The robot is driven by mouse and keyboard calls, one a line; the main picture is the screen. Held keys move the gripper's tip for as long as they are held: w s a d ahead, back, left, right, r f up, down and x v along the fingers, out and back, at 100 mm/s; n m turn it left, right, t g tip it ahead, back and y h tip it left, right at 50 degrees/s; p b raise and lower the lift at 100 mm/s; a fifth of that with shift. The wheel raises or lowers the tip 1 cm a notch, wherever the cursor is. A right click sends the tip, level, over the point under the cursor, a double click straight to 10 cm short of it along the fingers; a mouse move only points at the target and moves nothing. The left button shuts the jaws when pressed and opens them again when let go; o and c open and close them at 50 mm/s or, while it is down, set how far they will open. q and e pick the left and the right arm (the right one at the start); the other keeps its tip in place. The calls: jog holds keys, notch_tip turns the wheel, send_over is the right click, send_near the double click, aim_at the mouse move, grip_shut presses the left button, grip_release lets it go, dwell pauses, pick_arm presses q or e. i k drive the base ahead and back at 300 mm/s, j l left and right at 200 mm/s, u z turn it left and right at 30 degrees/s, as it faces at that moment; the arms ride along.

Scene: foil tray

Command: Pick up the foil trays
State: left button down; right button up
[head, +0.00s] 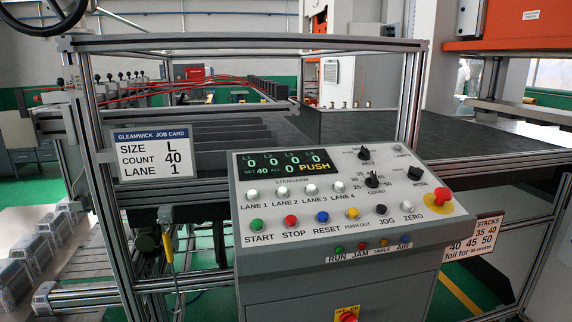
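A row of silver, box-shaped stacks that look like foil trays (36,249) stands at the lower left, beside the machine frame. Their lower parts are cut off or hard to make out. A job card (153,152) on the frame reads size L, count 40, lane 1. The grey control panel (345,240) fills the centre. Its display (286,166) shows four zeros, SET 40, ALL 0 and PUSH. Neither of my grippers is in the head view.
A red emergency stop (438,199) sits at the panel's right. Metal frame posts (409,100) stand on both sides. A dark conveyor belt (480,150) runs behind. A stacks sign (472,240) hangs at the right. Green floor shows at the far left.

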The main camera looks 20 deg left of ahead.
aim_at(41, 303)
jog(key=u, duration=1.8)
jog(key=i+j, duration=0.3)
jog(key=j, duration=0.25)
jog(key=i+j, duration=0.25)
jog(key=j, duration=0.3)
jog(key=i+j+z, duration=0.1)
jog(key=i+j, duration=0.2)
jog(key=j, duration=0.25)
jog(key=i+j, duration=0.3)
jog(key=j, duration=0.25)
jog(key=i+j, duration=0.25)
jog(key=j, duration=0.3)
jog(key=i+j, duration=0.25)
jog(key=j, duration=0.35)
jog(key=i+j+z, duration=0.1)
jog(key=i+j, duration=0.2)
jog(key=j, duration=0.25)
jog(key=i+j, duration=0.25)
jog(key=j, duration=0.35)
